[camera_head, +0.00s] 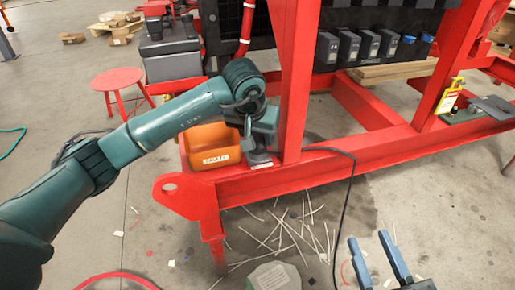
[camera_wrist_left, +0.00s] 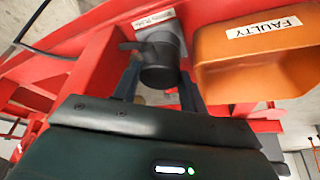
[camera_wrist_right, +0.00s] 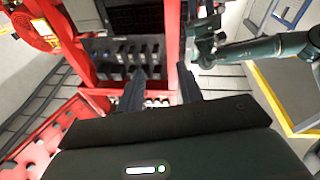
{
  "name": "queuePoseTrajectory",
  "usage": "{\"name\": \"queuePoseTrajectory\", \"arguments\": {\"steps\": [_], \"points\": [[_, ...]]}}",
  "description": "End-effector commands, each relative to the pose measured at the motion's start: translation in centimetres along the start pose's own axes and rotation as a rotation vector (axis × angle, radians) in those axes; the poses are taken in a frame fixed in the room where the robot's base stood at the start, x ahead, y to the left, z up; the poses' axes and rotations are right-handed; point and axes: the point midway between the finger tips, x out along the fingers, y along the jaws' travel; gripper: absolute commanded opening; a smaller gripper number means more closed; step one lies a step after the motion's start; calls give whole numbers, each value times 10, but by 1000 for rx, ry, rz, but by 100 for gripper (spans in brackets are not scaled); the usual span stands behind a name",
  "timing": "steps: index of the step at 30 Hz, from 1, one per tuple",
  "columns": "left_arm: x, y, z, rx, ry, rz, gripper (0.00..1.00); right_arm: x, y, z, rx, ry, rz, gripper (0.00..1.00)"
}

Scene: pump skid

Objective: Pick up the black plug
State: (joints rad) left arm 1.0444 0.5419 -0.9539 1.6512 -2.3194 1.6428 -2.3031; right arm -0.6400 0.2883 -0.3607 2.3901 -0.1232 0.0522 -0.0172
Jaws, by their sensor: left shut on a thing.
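The black plug (camera_wrist_left: 158,68) is a dark round body in the left wrist view, seated at a grey block with a small label beside it. In the head view the plug (camera_head: 257,157) shows low beside the red post, partly covered by my gripper. My left gripper (camera_wrist_left: 158,85) has a finger on each side of the plug and is shut on it. It also shows in the head view (camera_head: 262,138). My right gripper (camera_head: 378,262) is open and empty over the floor at the lower right; its fingers are apart in the right wrist view (camera_wrist_right: 160,82).
An orange bin marked FAULTY (camera_head: 212,152) stands just left of the plug. The red frame post (camera_head: 295,80) rises close on the right. A black cable (camera_head: 350,190) hangs over the red beam to the floor. Thin pale sticks (camera_head: 285,235) litter the floor.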

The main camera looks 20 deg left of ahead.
Motion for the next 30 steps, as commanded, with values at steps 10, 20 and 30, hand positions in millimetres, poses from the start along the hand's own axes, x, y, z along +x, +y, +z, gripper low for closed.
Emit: {"name": "queuePoseTrajectory", "arguments": {"steps": [10,20,30], "points": [[-4,0,-2,0,1,0,15,0,1,-1,-5,-1,1,36],[-39,0,-16,1,4,-1,15,1,5,-10,-48,-4,4,36],[-63,49,53,9,1,3,15,-4,3,-4,-71,-40,4,36]]}}
